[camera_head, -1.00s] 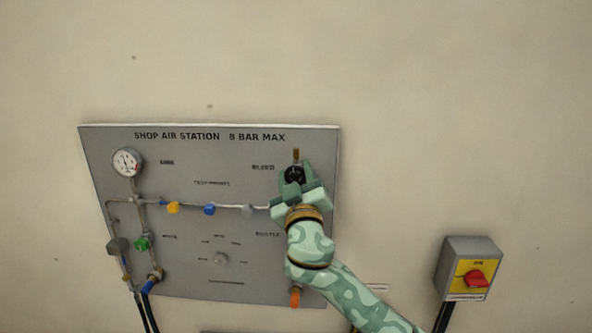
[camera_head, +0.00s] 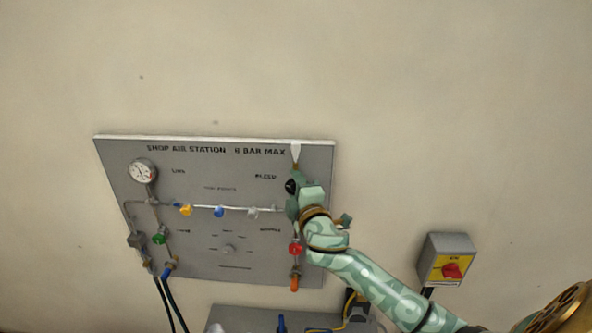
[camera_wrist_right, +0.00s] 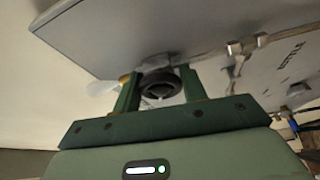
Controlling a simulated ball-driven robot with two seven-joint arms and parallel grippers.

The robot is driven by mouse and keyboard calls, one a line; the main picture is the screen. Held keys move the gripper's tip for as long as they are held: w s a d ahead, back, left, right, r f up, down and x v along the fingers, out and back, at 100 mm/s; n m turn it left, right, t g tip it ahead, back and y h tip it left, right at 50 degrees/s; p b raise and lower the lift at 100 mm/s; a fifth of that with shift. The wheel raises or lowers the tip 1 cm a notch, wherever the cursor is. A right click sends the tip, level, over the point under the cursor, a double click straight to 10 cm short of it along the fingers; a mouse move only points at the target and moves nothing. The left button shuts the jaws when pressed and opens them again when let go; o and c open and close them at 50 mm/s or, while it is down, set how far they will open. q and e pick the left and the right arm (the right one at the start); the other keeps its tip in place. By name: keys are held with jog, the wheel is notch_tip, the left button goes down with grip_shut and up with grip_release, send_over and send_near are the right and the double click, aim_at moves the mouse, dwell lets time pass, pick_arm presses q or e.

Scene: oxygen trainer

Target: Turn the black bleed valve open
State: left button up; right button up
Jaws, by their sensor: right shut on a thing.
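The black bleed valve (camera_head: 291,186) is a round black knob at the upper right of the grey panel, under the word BLEED. My right gripper (camera_head: 295,193) is at it, coming from the lower right and covering part of it. In the right wrist view the black knob (camera_wrist_right: 158,86) sits between the two green fingers of my right gripper (camera_wrist_right: 162,92), which is shut on it. A white cone-shaped plume (camera_head: 296,152) stands above the valve's brass outlet. A pale, blurred patch shows beside the left finger in the wrist view. My left gripper is not in view.
The grey panel (camera_head: 200,262) carries a gauge (camera_head: 142,171), yellow (camera_head: 185,210), blue (camera_head: 219,211) and green (camera_head: 159,238) fittings. A red knob (camera_head: 295,249) lies just below my gripper. The wall above is clear.

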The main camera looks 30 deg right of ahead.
jog(key=shift+r+n+g+p, duration=0.15)
jog(key=shift+n+g+p, duration=0.3)
jog(key=shift+n, duration=0.45)
jog(key=shift+n+g, duration=0.25)
jog(key=shift+n, duration=0.55)
jog(key=n+g, duration=0.1)
jog(key=n, duration=0.2)
jog(key=shift+n+g, duration=0.4)
jog(key=n+g, duration=0.1)
jog(key=n+h, duration=0.1)
jog(key=n, duration=0.1)
jog(key=shift+a+f+g, duration=0.1)
jog(key=shift+f+g, duration=0.1)
jog(key=shift+g, duration=0.2)
jog(key=n+g+h, duration=0.1)
jog(key=n+h, duration=0.1)
jog(key=n, duration=0.1)
jog(key=shift+n+g, duration=0.4)
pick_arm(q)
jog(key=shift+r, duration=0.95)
pick_arm(e)
jog(key=n+g+h, duration=0.1)
jog(key=n, duration=0.1)
jog(key=shift+n+h, duration=0.4)
jog(key=shift+f, duration=0.1)
jog(key=o, duration=1)
jog(key=shift+w, duration=0.1)
